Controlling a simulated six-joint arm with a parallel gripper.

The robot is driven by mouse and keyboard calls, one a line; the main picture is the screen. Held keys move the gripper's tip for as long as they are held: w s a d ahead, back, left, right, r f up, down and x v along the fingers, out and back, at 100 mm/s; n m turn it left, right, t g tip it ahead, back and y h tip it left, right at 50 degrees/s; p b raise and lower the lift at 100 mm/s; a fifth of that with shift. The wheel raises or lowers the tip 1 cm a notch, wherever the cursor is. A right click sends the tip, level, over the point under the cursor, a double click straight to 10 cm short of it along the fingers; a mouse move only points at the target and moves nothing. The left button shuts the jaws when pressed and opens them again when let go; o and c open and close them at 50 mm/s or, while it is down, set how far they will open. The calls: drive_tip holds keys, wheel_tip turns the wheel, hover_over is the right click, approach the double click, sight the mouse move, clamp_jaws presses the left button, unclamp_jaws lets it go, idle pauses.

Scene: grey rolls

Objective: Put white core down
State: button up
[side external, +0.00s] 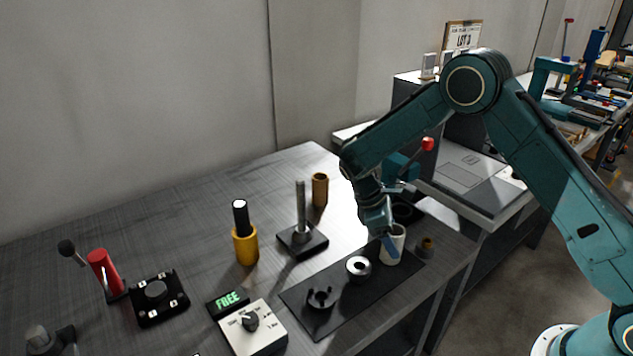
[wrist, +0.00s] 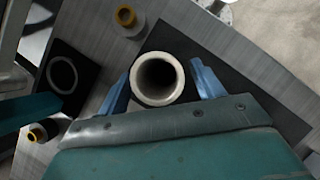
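The white core (side external: 397,246) is a pale hollow tube, upright at the right end of a dark mat (side external: 335,323). Its round open top (wrist: 136,94) faces the wrist camera. My gripper (side external: 386,243) points down at the core.
A threaded post on a black base (side external: 302,240), a yellow cup (side external: 245,247) and a dial box (side external: 253,328) stand left.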

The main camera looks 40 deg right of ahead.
drive_tip(key=v, duration=1.2)
idle(0.5)
drive_tip(key=shift+a+r, duration=0.1)
drive_tip(key=shift+r, duration=0.05)
idle(0.5)
